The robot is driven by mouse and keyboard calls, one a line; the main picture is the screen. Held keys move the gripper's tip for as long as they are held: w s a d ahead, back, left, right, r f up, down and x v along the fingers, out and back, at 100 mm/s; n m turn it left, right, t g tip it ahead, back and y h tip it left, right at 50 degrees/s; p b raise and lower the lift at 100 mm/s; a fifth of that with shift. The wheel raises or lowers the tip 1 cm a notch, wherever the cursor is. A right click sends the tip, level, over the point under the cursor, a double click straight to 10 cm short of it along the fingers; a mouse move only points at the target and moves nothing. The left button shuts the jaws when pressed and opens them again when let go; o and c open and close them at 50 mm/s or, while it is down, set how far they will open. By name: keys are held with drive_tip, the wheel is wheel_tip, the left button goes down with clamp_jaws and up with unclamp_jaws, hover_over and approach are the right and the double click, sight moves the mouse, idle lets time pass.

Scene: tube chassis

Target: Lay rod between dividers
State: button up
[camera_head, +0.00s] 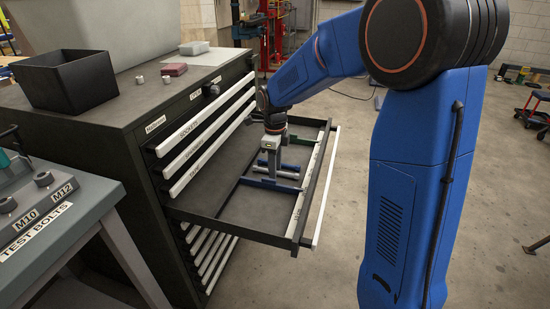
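An open drawer (212,196) sticks out of the dark tool cabinet. My gripper (272,167) points down into it, over its middle. Below and around the fingertips lie a few short bars: a blue one (268,185) nearest, a grey one (285,174) just behind it, and another blue one (291,166) further back. They look like dividers and a rod, but which is which is hard to tell at this size. The gripper's fingers overlap the bars, so I cannot tell whether they grip one or whether they touch.
The drawer's front and side walls stand around the bars; its left floor is bare. Closed drawers with white handles (185,177) lie beside it. A black bin (68,82) and small parts stand on the cabinet top. A grey bench (60,222) with test bolts is at left.

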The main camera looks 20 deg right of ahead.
wheel_tip(320, 180, up, 17)
drive_tip(key=shift+r, duration=0.15)
idle(0.4)
idle(0.3)
drive_tip(key=s+d+f+n+t, duration=0.1)
drive_tip(key=s+d+f+n, duration=0.1)
drive_tip(key=s+n, duration=0.6)
drive_tip(key=s+d+f+n+t, duration=0.2)
drive_tip(key=s+n, duration=0.6)
drive_tip(key=s, duration=0.6)
drive_tip(key=s+d+f+n+t, duration=0.1)
drive_tip(key=s+d+f+n, duration=0.2)
drive_tip(key=s+n, duration=0.5)
drive_tip(key=shift+s+f+n+t, duration=0.3)
drive_tip(key=shift+s+n+t, duration=0.1)
drive_tip(key=shift+s, duration=1.1)
